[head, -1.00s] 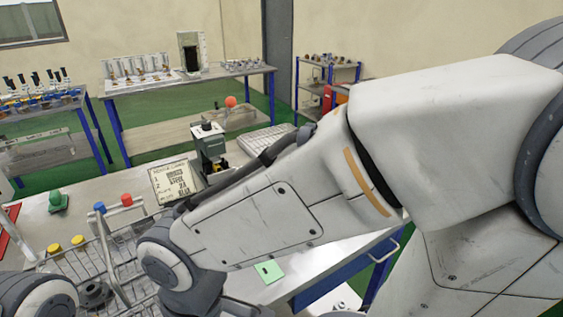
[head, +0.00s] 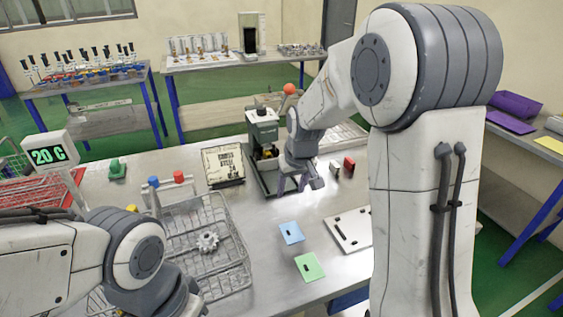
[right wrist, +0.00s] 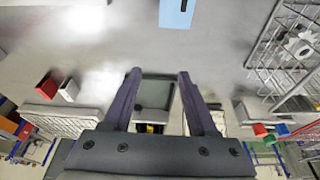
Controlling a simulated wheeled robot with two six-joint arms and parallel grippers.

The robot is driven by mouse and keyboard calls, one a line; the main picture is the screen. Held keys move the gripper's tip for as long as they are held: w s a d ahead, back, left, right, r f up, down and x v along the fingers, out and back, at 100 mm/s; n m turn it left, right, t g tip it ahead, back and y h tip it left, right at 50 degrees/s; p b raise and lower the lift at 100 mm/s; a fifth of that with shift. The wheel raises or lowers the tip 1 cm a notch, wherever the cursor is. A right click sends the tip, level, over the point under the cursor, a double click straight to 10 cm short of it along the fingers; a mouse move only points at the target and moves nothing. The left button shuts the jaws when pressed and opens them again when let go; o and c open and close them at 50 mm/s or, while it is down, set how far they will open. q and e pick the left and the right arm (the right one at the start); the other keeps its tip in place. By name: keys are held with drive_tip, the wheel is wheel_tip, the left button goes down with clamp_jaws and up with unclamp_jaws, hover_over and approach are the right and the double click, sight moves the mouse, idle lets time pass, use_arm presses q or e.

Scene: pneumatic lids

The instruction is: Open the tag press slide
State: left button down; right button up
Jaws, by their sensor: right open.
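The tag press (head: 263,128) is a dark green machine with a light top and an orange ball knob (head: 290,89), standing at the back middle of the bench. A low grey-green tray-like part (head: 259,178) extends from its front, and it also shows in the right wrist view (right wrist: 156,94). Whether this is the slide, and how far out it is, I cannot tell. My right gripper (head: 291,188) is open and empty, just right of the press's front. In the right wrist view its purple fingers (right wrist: 158,75) straddle the tray-like part in the picture; contact is unclear. My left gripper is out of frame.
A wire basket (head: 236,246) with a gear lies front left. Red and dark blocks (head: 349,167) stand right of my gripper. Blue (head: 291,233) and green (head: 309,267) plates lie on clear bench in front.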

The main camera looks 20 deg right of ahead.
drive_tip(key=t, duration=0.1)
approach(269, 159)
drive_tip(key=s+d, duration=0.4)
drive_tip(key=d, duration=0.1)
drive_tip(key=x, duration=0.3)
drive_tip(key=p+x, duration=0.1)
drive_tip(key=x, duration=0.6)
drive_tip(key=shift+w+a+f, duration=0.2)
drive_tip(key=shift+w+a, duration=0.1)
clamp_jaws()
